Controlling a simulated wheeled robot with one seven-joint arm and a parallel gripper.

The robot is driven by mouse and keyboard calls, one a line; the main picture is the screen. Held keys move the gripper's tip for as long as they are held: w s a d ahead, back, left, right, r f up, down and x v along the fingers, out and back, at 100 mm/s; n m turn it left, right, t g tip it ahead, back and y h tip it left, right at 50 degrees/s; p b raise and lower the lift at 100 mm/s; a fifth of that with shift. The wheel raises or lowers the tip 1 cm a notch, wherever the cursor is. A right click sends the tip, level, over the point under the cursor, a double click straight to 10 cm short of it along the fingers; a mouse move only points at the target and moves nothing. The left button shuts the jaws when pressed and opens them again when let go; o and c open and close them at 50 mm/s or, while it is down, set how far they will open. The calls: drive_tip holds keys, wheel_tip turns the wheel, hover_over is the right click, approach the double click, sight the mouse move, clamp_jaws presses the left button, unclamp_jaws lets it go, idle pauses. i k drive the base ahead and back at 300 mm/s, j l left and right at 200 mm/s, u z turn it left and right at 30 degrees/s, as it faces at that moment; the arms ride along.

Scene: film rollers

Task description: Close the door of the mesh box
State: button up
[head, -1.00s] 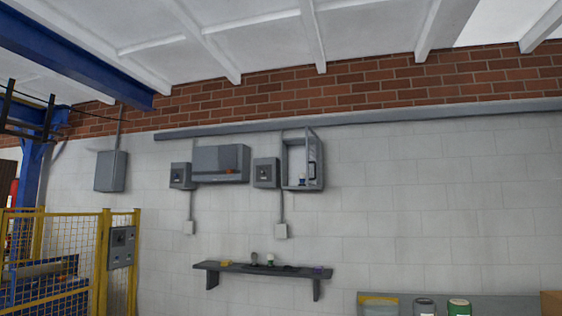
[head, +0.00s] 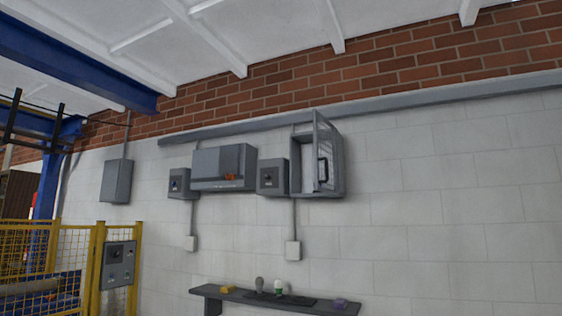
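The mesh box is a grey wall cabinet (head: 335,180) high on the white block wall, right of the middle in the head view. Its door (head: 323,150) has a see-through panel in a grey frame and a dark handle (head: 322,169). The door stands open, swung out from the wall toward me. Part of the box's inside shows to the left of the door; the rest lies behind the door. My gripper is not in view.
Grey boxes (head: 223,167) hang to the left of the mesh box. Below is a dark shelf (head: 240,298) with bulbs and small items. A yellow mesh fence (head: 65,255) stands at lower left. The wall to the right is bare.

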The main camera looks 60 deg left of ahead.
sight(315, 114)
drive_tip(key=i+u, duration=0.4)
drive_tip(key=i, duration=0.15)
drive_tip(key=i+l+u, duration=0.15)
drive_tip(key=i+u, duration=0.25)
drive_tip(key=i+l+u, duration=0.45)
drive_tip(key=i, duration=0.15)
drive_tip(key=i+l+u, duration=0.8)
drive_tip(key=l, duration=0.25)
